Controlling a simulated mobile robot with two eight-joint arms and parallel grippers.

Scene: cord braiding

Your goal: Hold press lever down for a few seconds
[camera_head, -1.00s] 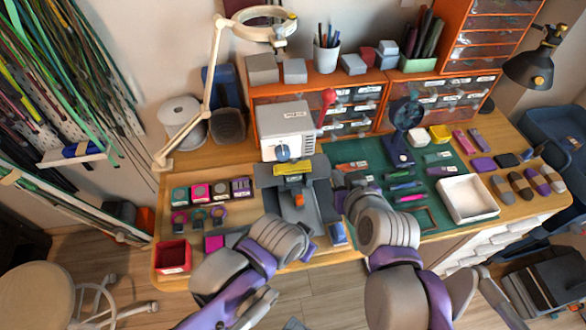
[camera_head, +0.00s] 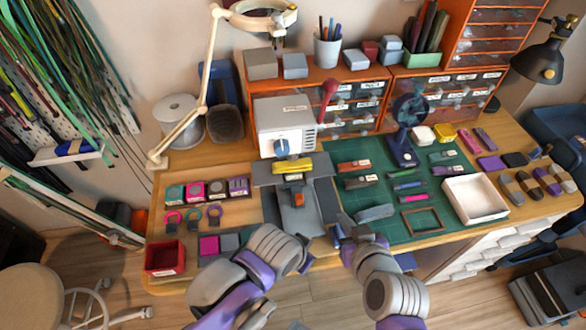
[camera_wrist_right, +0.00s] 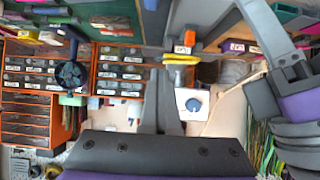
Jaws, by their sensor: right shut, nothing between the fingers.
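The press is a white box (camera_head: 285,125) with a blue knob and label. Below it are a yellow bar (camera_head: 292,166) and a dark grey bed (camera_head: 298,208). A lever with a red handle (camera_head: 329,88) stands upright at the box's right side. The white box (camera_wrist_right: 192,104) and yellow bar (camera_wrist_right: 180,60) also show in the right wrist view. My right gripper (camera_head: 345,238) is shut and empty, low at the table's front edge and apart from the red handle. My left arm is left of it; its fingers are not clear enough to judge.
A green mat (camera_head: 400,205) with small tools and a frame lies to the right, beside a white tray (camera_head: 475,199). A red bin (camera_head: 165,258) is at the front left. Orange drawers (camera_head: 350,103) stand behind. A desk fan (camera_head: 405,130) stands near the mat's back.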

